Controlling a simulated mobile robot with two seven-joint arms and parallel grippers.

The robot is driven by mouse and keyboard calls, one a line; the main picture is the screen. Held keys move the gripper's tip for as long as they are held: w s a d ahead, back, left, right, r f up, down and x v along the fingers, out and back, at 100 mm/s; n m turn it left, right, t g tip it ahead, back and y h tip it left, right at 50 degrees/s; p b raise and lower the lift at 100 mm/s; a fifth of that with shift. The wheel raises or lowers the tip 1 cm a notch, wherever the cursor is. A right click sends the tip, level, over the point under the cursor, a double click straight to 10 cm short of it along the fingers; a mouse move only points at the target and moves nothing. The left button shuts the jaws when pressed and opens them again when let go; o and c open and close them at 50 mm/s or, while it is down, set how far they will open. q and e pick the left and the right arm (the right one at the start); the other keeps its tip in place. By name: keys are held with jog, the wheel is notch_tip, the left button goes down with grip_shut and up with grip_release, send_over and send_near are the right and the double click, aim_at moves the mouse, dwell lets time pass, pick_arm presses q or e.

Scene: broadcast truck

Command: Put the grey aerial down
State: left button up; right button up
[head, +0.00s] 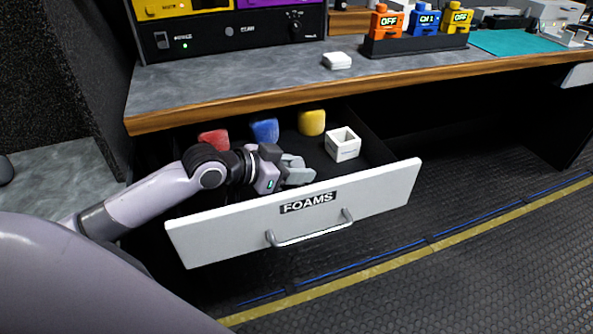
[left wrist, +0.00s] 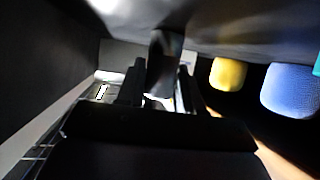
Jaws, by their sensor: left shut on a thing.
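My left gripper (head: 296,171) reaches down into the open drawer marked FOAMS (head: 370,194), just behind its white front panel. In the left wrist view, the gripper (left wrist: 160,88) is shut on a dark, upright, rod-like piece, the grey aerial (left wrist: 164,62). The aerial cannot be made out in the head view, where the gripper and hand cover that spot. I cannot tell whether it touches the drawer floor. My right gripper is not in view.
The drawer holds red (head: 213,139), blue (head: 265,131) and yellow (head: 312,122) foam pieces and a white open box (head: 343,144). The grey worktop (head: 240,88) overhangs its back. A white block (head: 337,60) and a rack of labelled units (head: 416,43) stand on top.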

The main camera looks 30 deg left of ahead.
pick_arm(q)
jog(key=o, duration=1)
jog(key=shift+f, duration=0.1)
jog(key=shift+p+v, duration=0.65)
jog(key=shift+v, duration=3.15)
